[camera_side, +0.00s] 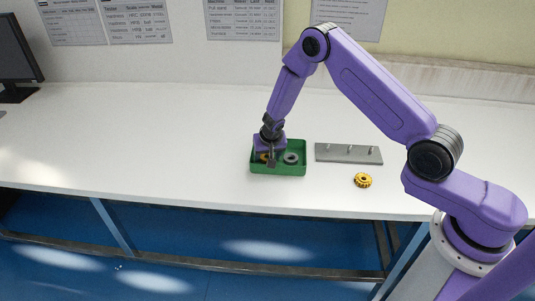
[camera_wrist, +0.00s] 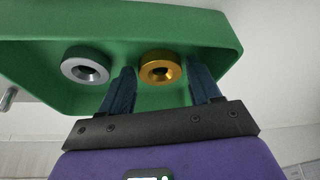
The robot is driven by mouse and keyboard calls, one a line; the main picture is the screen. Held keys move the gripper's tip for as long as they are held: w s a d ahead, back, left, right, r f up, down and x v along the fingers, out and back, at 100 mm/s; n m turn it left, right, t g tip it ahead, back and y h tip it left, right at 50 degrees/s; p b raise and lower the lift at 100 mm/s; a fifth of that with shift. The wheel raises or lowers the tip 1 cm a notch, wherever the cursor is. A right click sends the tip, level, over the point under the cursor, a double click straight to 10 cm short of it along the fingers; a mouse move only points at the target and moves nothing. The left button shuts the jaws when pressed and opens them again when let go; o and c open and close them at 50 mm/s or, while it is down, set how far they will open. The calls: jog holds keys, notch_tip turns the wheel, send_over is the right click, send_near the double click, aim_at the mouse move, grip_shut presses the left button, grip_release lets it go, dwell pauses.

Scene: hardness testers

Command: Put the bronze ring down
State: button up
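The bronze ring (camera_wrist: 160,68) lies in the green tray (camera_wrist: 110,104) in the wrist view, with its hole showing. My gripper (camera_wrist: 160,65) is lowered over the tray, with one dark finger on each side of the ring. A narrow gap shows between the ring and each finger, so the fingers look open around it. In the side view my gripper (camera_side: 271,160) reaches into the left part of the tray (camera_side: 278,171) and hides most of the bronze ring.
A grey ring (camera_side: 291,158) lies in the tray's right part, left of the bronze ring in the wrist view (camera_wrist: 85,70). A grey plate with upright pegs (camera_side: 348,157) lies right of the tray. A yellow toothed wheel (camera_side: 363,180) lies in front of the plate.

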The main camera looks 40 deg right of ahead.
jog(key=v, duration=1.2)
jog(key=shift+r, duration=0.15)
jog(key=shift+a+r, duration=0.1)
jog(key=shift+a, duration=0.05)
